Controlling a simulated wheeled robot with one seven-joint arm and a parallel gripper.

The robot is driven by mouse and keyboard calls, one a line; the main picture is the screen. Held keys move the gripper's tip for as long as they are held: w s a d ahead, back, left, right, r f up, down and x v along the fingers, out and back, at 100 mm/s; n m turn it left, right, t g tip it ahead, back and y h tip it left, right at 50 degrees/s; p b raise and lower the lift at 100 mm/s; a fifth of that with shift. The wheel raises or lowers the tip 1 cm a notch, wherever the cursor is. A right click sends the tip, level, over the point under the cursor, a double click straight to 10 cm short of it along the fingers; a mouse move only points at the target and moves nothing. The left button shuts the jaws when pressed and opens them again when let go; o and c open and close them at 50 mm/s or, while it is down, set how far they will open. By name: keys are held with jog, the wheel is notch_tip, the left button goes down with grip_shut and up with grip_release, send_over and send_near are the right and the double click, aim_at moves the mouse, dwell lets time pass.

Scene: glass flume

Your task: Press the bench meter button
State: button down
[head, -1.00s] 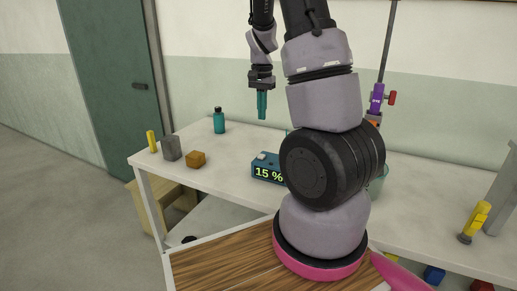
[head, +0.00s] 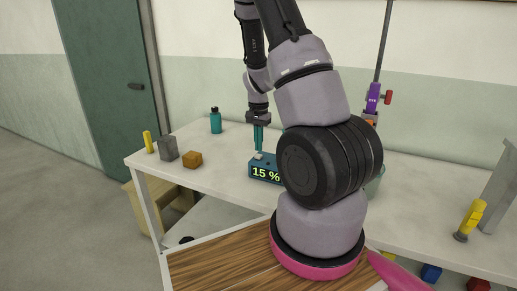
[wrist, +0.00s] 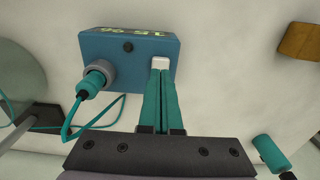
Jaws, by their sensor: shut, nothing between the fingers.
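The bench meter (head: 266,174) is a blue box on the white bench, and its display reads 15 %. Its pale button (head: 258,156) sits on top at the left. In the wrist view the meter (wrist: 112,57) has a grey socket with a teal plug and cable, and the white button (wrist: 159,63) is at its right edge. My gripper (head: 258,150) is shut and empty, with teal fingers pointing down just over the button. In the wrist view the fingertips (wrist: 161,76) overlap the button's near edge; I cannot tell whether they touch it. My arm hides the meter's right end.
A teal bottle (head: 215,121), an orange block (head: 192,160), a grey block (head: 167,149) and a yellow piece (head: 148,142) stand left of the meter. A stand with a purple clamp (head: 372,98) rises at the back right. A yellow-handled item (head: 471,218) is at the right.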

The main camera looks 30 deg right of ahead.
aim_at(259, 156)
jog(key=shift+f, duration=0.85)
jog(key=shift+f, duration=0.45)
jog(key=shift+s+f, duration=0.25)
jog(key=shift+f, duration=0.35)
notch_tip(259, 156, up, 15)
jog(key=shift+w+f, duration=0.2)
jog(key=shift+w, duration=0.05)
jog(key=shift+r, duration=0.1)
